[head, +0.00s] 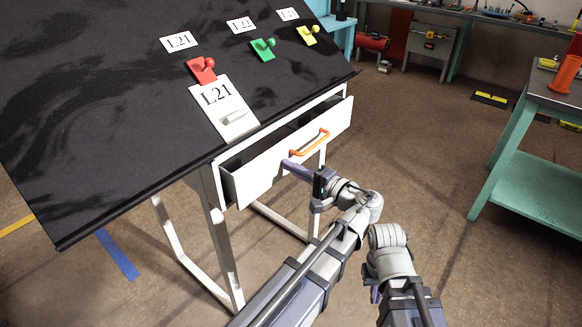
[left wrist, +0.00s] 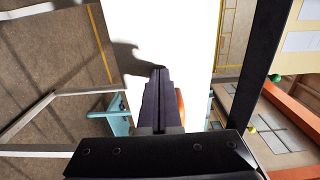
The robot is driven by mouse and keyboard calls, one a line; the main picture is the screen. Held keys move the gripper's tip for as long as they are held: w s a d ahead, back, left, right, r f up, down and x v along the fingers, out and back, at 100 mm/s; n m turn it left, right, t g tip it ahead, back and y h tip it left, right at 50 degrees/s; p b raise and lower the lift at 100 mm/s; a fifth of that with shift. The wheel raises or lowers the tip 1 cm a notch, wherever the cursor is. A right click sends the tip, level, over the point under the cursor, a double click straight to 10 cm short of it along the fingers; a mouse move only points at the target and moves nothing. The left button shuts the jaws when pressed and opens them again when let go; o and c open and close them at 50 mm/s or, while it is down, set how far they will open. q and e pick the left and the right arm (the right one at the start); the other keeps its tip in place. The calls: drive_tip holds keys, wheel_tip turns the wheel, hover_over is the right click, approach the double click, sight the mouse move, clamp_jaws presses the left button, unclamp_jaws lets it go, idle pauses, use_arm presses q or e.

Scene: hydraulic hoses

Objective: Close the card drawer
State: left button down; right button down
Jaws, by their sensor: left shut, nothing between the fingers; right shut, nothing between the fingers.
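The white card drawer (head: 262,170) stands partly open under the black slanted desk top, with a dark gap behind its front panel. Its orange handle (head: 310,143) is on the front panel. My left gripper (head: 286,164) is shut and empty, its purple fingers pointing at the front panel just left of and below the handle. In the left wrist view the shut fingers (left wrist: 159,72) lie against the white drawer front (left wrist: 185,40), with a bit of the orange handle (left wrist: 180,105) behind them. I cannot tell whether they touch the panel.
The black desk top (head: 110,120) carries a red clip (head: 201,70) on an L21 card (head: 222,108), a green clip (head: 263,49) and a yellow clip (head: 308,35). A green bench (head: 535,185) stands at the right. The floor between is free.

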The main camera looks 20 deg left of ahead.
sight(280, 160)
use_arm(q)
drive_tip(key=x, duration=0.4)
drive_tip(key=shift+a, duration=0.1)
drive_tip(key=shift+w+r, duration=0.1)
use_arm(e)
drive_tip(key=shift+d, duration=0.15)
